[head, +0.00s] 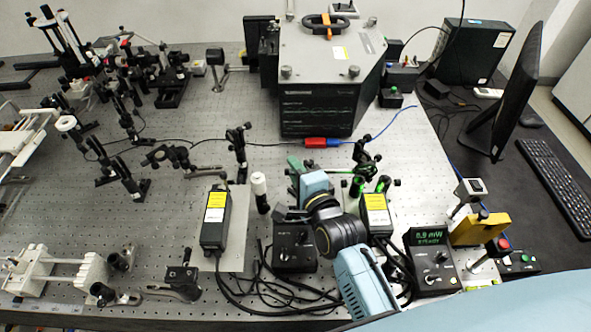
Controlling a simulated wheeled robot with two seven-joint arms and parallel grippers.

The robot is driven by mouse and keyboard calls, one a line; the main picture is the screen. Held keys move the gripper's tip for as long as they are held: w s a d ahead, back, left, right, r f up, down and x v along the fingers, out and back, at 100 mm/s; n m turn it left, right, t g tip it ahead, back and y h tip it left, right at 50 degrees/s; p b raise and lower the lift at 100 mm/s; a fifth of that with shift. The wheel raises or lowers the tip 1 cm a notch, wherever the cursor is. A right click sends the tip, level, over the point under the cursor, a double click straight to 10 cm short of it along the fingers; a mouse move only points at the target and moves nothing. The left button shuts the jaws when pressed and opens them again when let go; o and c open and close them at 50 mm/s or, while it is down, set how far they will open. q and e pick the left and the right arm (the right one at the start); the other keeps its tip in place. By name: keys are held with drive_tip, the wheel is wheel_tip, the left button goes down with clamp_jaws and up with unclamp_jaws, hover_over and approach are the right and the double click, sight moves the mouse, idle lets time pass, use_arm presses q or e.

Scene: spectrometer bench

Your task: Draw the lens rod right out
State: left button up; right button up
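My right arm comes in from the lower right, and its pale blue wrist ends at the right gripper (296,165) over the middle of the bench. Its fingertips are small and partly hidden by the wrist, so its opening and any hold do not show. I cannot tell for certain which part is the lens rod. A dark post mount with green parts (364,153) stands just right of the wrist. A black post mount (237,145) stands to its left, and a white-topped post (259,187) is nearer. My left gripper is not in view.
A large grey spectrometer housing (325,70) stands behind. Black boxes with yellow labels (215,215) (376,212) flank the wrist. A control box (295,250), loose black cables and a power meter (430,262) crowd the front.

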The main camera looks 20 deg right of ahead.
clamp_jaws()
drive_tip(key=shift+w+a, duration=0.3)
drive_tip(key=shift+a, duration=0.75)
drive_tip(key=shift+w+a, duration=0.25)
drive_tip(key=shift+a, duration=0.8)
drive_tip(key=shift+o, duration=1.5)
unclamp_jaws()
drive_tip(key=shift+w+a, duration=0.1)
drive_tip(key=shift+a, duration=0.05)
